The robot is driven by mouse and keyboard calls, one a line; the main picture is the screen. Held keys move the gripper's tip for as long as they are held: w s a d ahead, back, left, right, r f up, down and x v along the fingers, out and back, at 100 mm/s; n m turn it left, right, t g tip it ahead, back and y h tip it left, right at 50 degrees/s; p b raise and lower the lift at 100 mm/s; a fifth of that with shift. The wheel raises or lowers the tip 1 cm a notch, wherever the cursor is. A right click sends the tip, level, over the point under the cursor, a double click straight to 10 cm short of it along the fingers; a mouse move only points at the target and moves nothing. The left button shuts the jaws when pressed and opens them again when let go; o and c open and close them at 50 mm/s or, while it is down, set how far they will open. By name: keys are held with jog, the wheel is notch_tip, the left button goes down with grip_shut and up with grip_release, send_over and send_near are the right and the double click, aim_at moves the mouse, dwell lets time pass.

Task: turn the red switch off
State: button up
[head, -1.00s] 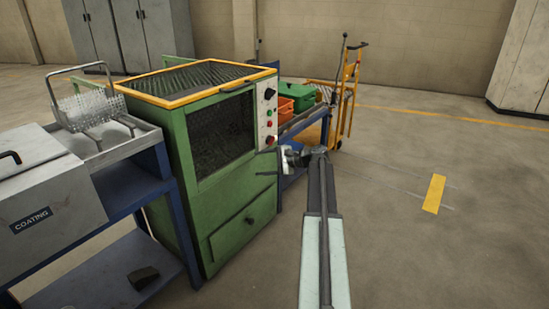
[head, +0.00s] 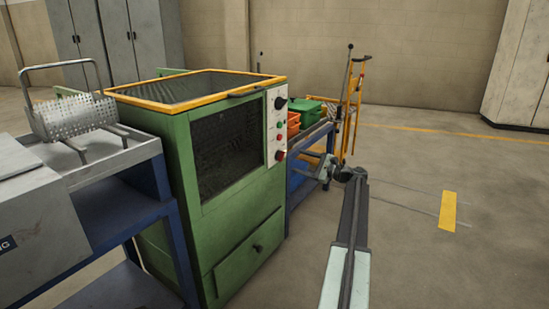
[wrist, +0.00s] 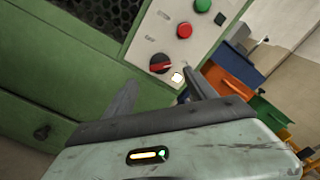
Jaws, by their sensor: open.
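The red switch (head: 280,155) is the lowest control on the pale panel (head: 277,110) of the green machine (head: 230,205). In the wrist view it is a round red and black rotary knob (wrist: 162,63) with a slanted bar. A small whitish lamp (wrist: 178,77) sits just below right of it and looks lit. My gripper (head: 308,165) is open and empty, right of the panel in the head view. In the wrist view my gripper (wrist: 160,85) has a finger on each side below the knob, apparently not touching it.
A red button (wrist: 184,31) and a green button (wrist: 202,5) sit above the switch. Orange and green bins (head: 305,107) stand on a blue bench right of the machine, near a yellow trolley (head: 354,95). A wire basket (head: 72,115) stands left. Floor at right is clear.

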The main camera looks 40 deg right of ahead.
aim_at(283, 157)
jog(key=x, duration=0.8)
jog(key=c, duration=1.2)
jog(key=shift+w+a, duration=0.1)
jog(key=shift+a, duration=0.05)
jog(key=shift+c, duration=0.9)
